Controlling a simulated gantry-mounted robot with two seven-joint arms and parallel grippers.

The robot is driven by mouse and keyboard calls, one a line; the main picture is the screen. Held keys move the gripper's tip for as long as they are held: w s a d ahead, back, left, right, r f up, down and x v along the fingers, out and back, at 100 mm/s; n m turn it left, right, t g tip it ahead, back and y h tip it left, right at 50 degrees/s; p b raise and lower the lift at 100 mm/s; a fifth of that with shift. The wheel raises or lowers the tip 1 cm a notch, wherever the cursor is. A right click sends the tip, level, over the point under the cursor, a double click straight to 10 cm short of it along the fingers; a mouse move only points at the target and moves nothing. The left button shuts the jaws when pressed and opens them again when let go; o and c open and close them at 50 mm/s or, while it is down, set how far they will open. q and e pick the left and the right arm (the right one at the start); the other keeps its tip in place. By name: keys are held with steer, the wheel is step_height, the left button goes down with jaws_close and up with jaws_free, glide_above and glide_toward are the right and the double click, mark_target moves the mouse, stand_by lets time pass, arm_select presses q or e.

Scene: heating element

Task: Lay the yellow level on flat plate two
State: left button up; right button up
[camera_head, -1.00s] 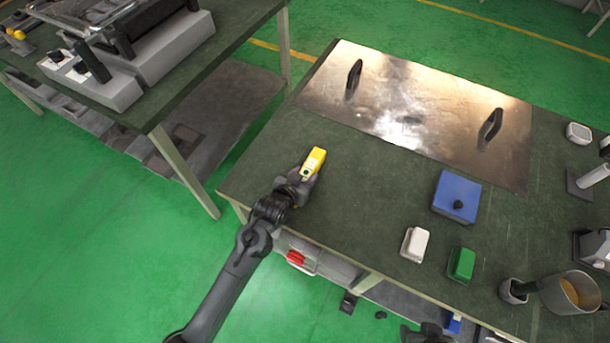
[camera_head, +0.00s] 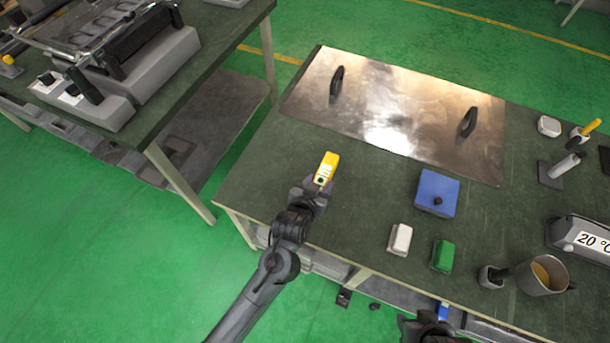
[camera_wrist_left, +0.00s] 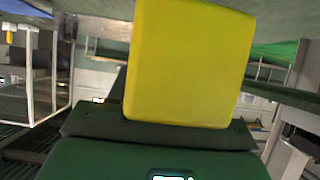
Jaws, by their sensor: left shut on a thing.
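The yellow level (camera_head: 328,164) is held in my left gripper (camera_head: 320,181), above the left part of the dark green table. It also fills the middle of the left wrist view (camera_wrist_left: 190,62). The left gripper is shut on it. A large shiny metal plate with two black handles (camera_head: 415,105) lies at the back of the table, beyond the level and apart from it. I cannot tell from a label whether this is flat plate two. My right arm (camera_head: 430,328) shows only in part at the bottom edge; its fingers cannot be made out.
A blue box (camera_head: 437,193), a white block (camera_head: 400,239) and a green block (camera_head: 443,255) stand right of the level. A metal mug (camera_head: 543,275) and a 20 °C display (camera_head: 590,240) are farther right. A second table (camera_head: 180,100) stands at left.

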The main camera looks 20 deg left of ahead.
arm_select(q)
steer(key=shift+s+d+r+p, duration=0.3)
steer(key=shift+s+d+r, duration=0.05)
steer(key=shift+d+r, duration=0.4)
steer(key=shift+s+d+r, duration=0.1)
steer(key=shift+s+d, duration=0.05)
steer(key=shift+d, duration=0.05)
steer(key=shift+s+a+p, duration=0.1)
steer(key=shift+s+p, duration=0.1)
steer(key=shift+p, duration=0.4)
steer(key=a+r, duration=0.1)
steer(key=a+p, duration=0.1)
steer(key=a+r+p, duration=0.1)
steer(key=a, duration=0.1)
steer(key=shift+s+r, duration=0.35)
steer(key=shift+s, duration=0.05)
steer(key=s+a+r+n+y+p, duration=0.2)
steer(key=s+a+r+p, duration=0.25)
steer(key=a+r, duration=0.9)
step_height(320, 180, up, 29)
steer(key=s+d+p, duration=0.2)
steer(key=p, duration=3.5)
steer(key=shift+s+r, duration=0.15)
steer(key=shift+s, duration=0.05)
